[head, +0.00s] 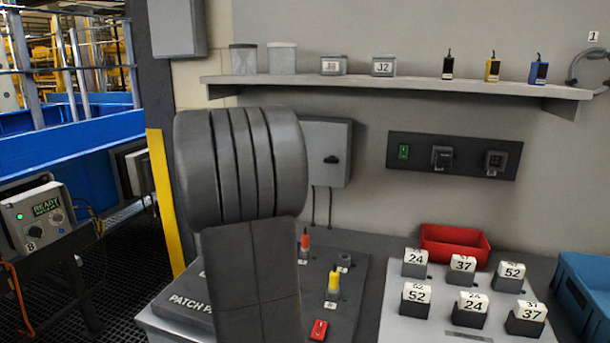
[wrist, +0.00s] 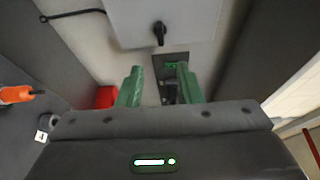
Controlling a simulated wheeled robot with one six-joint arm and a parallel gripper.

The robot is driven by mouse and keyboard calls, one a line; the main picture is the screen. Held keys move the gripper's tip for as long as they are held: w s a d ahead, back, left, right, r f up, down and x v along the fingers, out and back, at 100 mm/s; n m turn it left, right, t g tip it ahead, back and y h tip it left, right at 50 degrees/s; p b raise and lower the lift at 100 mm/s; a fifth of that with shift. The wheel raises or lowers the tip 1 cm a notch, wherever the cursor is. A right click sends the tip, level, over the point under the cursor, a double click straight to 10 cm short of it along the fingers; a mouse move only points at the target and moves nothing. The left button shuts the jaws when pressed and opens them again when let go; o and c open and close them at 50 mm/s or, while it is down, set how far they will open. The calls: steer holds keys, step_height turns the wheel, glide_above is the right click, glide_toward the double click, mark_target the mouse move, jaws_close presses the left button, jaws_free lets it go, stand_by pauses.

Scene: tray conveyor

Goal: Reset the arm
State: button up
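My grey arm stands large in the middle left of the head view, its rounded joint raised in front of the wall and the patch panel (head: 345,305). My gripper is hidden in the head view. In the wrist view my gripper (wrist: 158,84) shows two green fingers held apart, with nothing between them. Beyond the fingers are the grey wall box (wrist: 190,18) with its black knob and a dark socket plate with a green switch. The wall box (head: 335,155) also shows in the head view, partly behind my arm.
A shelf (head: 400,87) with cups, labelled boxes and small coloured devices runs along the wall. A red bin (head: 455,246), a board of numbered blocks (head: 395,327) and a blue bin (head: 585,285) stand at right. A yellow post (head: 164,200) and READY box (head: 38,217) are at left.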

mark_target(330, 162)
stand_by(0.4)
steer(key=p+x, duration=0.2)
steer(key=x, duration=1.1)
steer(key=shift+w+d, duration=0.25)
